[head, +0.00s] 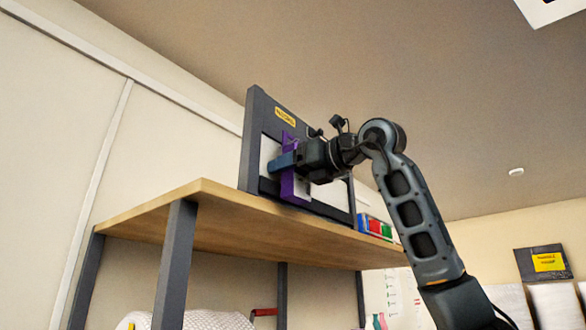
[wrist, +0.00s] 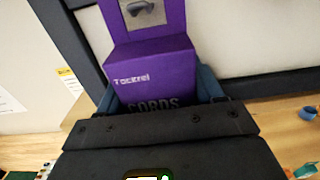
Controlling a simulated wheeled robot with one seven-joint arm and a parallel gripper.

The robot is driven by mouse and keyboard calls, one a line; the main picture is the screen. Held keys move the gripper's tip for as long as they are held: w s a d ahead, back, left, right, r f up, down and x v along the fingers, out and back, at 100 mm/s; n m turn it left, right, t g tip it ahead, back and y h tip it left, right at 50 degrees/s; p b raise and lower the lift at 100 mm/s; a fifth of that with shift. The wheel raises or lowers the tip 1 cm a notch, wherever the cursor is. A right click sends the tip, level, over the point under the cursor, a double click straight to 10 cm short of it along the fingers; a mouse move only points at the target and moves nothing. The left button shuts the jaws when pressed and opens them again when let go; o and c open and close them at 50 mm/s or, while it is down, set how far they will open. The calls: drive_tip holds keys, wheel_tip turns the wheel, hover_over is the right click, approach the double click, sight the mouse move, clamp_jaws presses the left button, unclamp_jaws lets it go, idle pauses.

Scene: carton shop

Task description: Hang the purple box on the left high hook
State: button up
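The purple box (head: 291,187) is upright in front of the white panel of a dark-framed board (head: 257,122) on a high wooden shelf. In the wrist view the purple box (wrist: 152,66) has white lettering and a top flap with a picture on it. My gripper (head: 284,162) has its blue fingers on both sides of the box and is shut on it. In the wrist view the fingers of my gripper (wrist: 160,92) show beside the box. No hook can be made out; the box and my gripper cover part of the panel. I cannot tell whether the box touches the panel.
The wooden shelf (head: 207,199) on dark legs lies below the board. Small coloured boxes (head: 376,227) stand at the shelf's right end. In the wrist view a blue cup (wrist: 306,112) is on the wood at right. A yellow-labelled board (head: 546,262) is far right.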

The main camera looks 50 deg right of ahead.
drive_tip(key=shift+o, duration=0.8)
drive_tip(key=shift+d+f+b, duration=0.1)
drive_tip(key=shift+f+b, duration=0.3)
drive_tip(key=shift+f, duration=0.15)
drive_tip(key=s+r+b, duration=0.1)
drive_tip(key=s+b, duration=0.1)
drive_tip(key=s, duration=0.5)
drive_tip(key=shift+s, duration=0.4)
